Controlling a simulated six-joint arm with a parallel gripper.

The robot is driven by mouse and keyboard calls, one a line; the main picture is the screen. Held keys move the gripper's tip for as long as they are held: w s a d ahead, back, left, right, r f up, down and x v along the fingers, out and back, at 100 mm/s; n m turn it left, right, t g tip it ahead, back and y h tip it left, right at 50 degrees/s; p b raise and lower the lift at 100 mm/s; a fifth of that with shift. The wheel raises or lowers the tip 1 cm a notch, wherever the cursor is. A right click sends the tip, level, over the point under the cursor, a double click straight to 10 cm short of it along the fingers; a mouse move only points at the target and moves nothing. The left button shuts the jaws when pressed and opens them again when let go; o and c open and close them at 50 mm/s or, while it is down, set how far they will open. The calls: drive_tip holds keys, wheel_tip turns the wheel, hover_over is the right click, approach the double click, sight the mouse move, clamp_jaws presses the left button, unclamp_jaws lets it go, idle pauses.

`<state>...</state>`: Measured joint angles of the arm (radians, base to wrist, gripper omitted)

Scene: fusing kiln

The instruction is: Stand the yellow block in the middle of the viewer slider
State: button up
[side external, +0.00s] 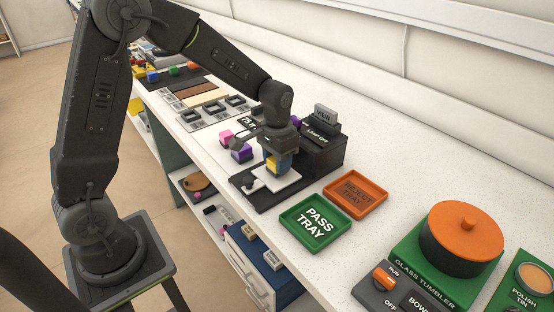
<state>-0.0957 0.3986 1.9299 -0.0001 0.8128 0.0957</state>
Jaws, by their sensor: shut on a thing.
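The yellow block (271,164) is between the fingers of my gripper (277,161), which is shut on it. It is over the viewer slider (284,182), a white plate at the front of the black viewer (322,152). I cannot tell whether the block's bottom touches the plate. A blue patch beside the yellow is partly hidden by my gripper, and I cannot tell what it belongs to. My wrist hides the upper part of the block.
A green pass tray (310,222) and an orange reject tray (355,197) lie right of the viewer. A purple block (242,153) and a pink block (226,137) stand to its left. A glass tumbler (459,240) is at the right. White counter lies bare behind the trays.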

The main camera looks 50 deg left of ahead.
drive_tip(key=shift+f, duration=0.25)
drive_tip(key=o, duration=0.9)
drive_tip(key=shift+o, duration=0.2)
drive_tip(key=shift+r, duration=3.55)
drive_tip(key=s+d+r+t, duration=0.2)
drive_tip(key=s+r, duration=0.2)
drive_tip(key=s, duration=0.6)
drive_tip(key=s+d+r+t, duration=0.2)
drive_tip(key=s+r, duration=0.3)
drive_tip(key=s, duration=0.5)
drive_tip(key=shift+r+t, duration=0.15)
drive_tip(key=shift+t, duration=0.65)
